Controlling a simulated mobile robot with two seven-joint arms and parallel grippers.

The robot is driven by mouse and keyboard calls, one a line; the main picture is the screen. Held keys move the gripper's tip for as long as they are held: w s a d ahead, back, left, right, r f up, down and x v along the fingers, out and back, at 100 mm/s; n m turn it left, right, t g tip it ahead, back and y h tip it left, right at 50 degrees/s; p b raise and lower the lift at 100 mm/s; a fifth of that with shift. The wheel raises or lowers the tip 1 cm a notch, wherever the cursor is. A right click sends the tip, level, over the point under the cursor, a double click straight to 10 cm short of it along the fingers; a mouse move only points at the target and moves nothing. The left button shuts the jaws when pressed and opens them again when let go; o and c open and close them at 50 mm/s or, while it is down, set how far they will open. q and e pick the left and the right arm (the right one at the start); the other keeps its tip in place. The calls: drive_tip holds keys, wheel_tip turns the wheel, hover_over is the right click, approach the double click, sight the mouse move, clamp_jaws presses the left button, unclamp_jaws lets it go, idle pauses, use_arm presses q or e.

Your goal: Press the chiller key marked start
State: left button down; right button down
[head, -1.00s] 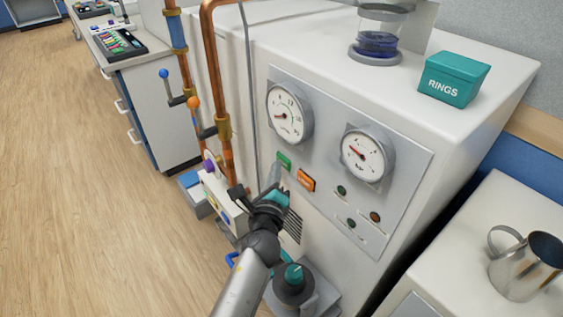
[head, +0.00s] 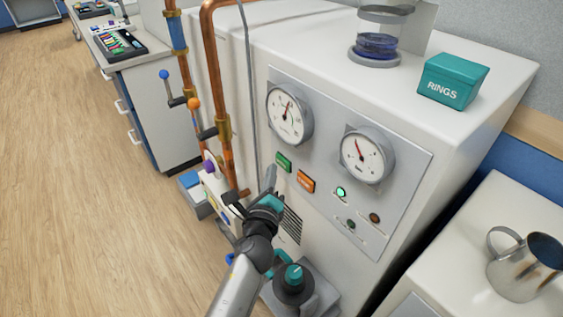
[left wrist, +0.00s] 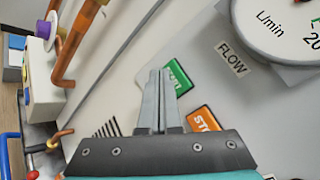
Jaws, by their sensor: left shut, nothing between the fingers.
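The chiller (head: 310,230) is a white cabinet with a grey sloping panel. A green key (head: 283,162) sits on the panel, left of an orange key (head: 306,181). In the left wrist view, the green key (left wrist: 177,77) is partly behind my fingers and its label is only partly readable; the orange key (left wrist: 205,119) shows "STO". My left gripper (head: 271,176) is shut and empty, just below and left of the green key. It looks slightly apart from it, though contact is hard to judge. A small lamp (head: 341,192) glows green. My right gripper is out of view.
Two round gauges (head: 289,114) (head: 367,155) stand out above the keys. Copper pipes (head: 215,80) and valve levers rise at the left. A teal RINGS box (head: 453,81) and a glass vessel (head: 380,35) stand on top.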

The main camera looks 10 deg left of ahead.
use_arm(q)
drive_tip(key=shift+s+a+p, duration=0.2)
drive_tip(key=shift+s+a, duration=0.6)
drive_tip(key=shift+s, duration=0.2)
drive_tip(key=shift+s+a+p, duration=0.15)
drive_tip(key=shift+s+a, duration=0.65)
drive_tip(key=shift+s, duration=0.15)
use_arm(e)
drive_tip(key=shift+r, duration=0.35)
